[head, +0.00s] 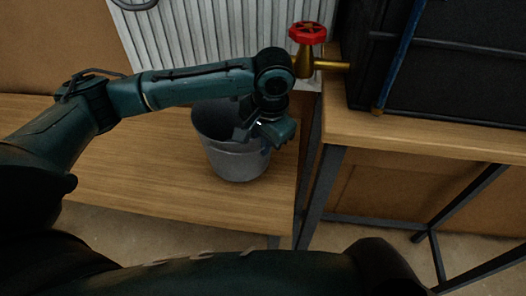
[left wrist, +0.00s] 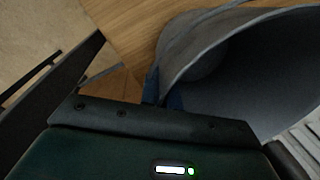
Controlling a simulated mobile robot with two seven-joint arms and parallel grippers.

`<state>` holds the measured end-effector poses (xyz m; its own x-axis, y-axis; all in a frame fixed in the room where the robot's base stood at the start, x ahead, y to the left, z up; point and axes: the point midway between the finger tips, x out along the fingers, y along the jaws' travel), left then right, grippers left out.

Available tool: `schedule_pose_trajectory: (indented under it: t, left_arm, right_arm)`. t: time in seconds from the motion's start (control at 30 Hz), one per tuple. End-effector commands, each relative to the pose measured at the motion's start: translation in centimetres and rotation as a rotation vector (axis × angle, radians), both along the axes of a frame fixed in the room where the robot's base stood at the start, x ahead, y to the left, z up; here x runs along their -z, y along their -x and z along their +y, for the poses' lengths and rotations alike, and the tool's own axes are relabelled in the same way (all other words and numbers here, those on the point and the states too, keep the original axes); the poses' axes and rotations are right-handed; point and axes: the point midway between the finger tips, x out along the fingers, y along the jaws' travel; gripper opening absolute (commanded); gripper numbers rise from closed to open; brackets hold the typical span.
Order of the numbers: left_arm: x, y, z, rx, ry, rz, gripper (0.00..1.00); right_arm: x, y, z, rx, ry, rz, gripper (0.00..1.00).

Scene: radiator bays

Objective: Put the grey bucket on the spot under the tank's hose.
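The grey bucket (head: 235,160) stands upright at the right end of the left wooden bench; I cannot tell whether its base touches the wood. My left gripper (head: 262,128) is at the bucket's right rim. In the left wrist view its blue fingertips (left wrist: 163,94) sit close together on either side of the wall of the bucket (left wrist: 265,75), shut on it. The dark tank (head: 460,65) stands on the right bench. Its blue hose (head: 407,50) hangs down the front to a brass end (head: 377,111). No marked spot shows under it. My right gripper is out of view.
The left bench (head: 130,185) is otherwise clear. A narrow gap separates it from the right bench (head: 430,140), which has dark metal legs.

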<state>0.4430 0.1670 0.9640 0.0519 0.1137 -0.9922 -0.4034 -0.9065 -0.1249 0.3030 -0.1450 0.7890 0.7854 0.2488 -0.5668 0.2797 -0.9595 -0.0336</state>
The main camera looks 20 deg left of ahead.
Motion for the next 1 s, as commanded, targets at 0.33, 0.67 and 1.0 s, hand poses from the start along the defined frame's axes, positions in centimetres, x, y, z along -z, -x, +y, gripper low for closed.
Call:
schedule_pose_trajectory:
  t: [0.33, 0.67, 1.0]
  left_arm:
    - [3.3, 0.1, 0.0, 0.001, -0.001, 0.000, 0.00]
    - [3.6, 0.1, 0.0, 0.000, 0.000, 0.001, 0.09]
    - [3.6, 0.1, 0.0, 0.000, 0.000, 0.001, 0.26]
  right_arm:
    - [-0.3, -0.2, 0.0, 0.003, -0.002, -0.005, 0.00]
    - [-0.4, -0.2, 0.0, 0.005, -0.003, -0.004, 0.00]
    - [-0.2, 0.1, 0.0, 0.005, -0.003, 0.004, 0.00]
